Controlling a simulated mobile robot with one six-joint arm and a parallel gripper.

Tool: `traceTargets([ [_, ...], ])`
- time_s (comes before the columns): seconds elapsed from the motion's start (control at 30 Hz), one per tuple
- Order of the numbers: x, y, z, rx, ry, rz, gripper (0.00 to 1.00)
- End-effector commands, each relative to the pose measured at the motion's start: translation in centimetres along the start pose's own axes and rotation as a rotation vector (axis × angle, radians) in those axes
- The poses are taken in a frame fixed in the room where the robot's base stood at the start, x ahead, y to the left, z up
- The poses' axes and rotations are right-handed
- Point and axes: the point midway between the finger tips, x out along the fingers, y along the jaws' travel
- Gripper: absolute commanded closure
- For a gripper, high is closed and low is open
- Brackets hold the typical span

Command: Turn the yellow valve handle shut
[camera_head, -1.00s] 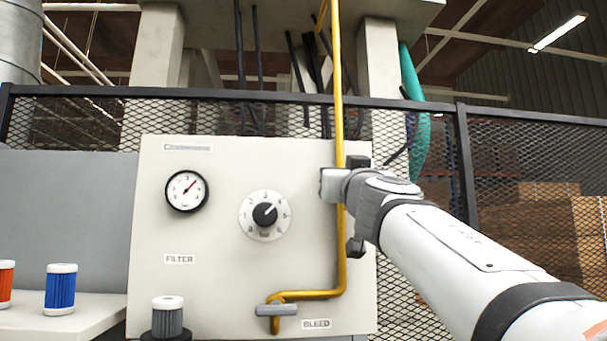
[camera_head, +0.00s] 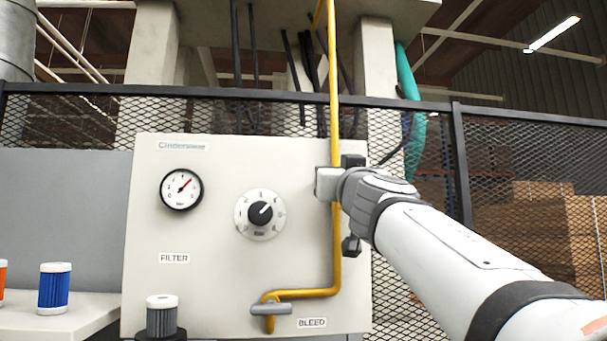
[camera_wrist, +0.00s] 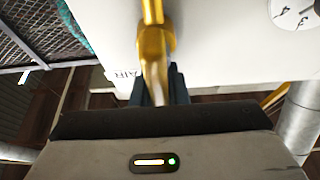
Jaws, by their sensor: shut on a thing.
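The yellow valve handle (camera_wrist: 153,75) shows in the wrist view between the two dark fingers of my gripper (camera_wrist: 157,84), which is shut on it. The handle runs in line with a yellow pipe fitting above it in that picture. In the head view my gripper (camera_head: 327,184) is at the right side of the pale panel, in front of the vertical yellow pipe (camera_head: 335,235). The handle and fingertips are hidden there behind the gripper body.
The panel (camera_head: 210,300) carries a gauge (camera_head: 181,189), a dial (camera_head: 260,214) and a grey bleed lever (camera_head: 270,308). Filters, one blue (camera_head: 54,288), stand at lower left. A mesh fence (camera_head: 500,165) is behind.

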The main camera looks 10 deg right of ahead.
Motion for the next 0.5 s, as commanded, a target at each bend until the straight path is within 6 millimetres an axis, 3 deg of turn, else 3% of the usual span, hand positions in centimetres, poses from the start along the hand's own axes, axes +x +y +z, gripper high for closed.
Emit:
traceTargets([
  [0.5,0.04,-0.59,-0.21,-0.18,0.001,-0.074,1.0],
])
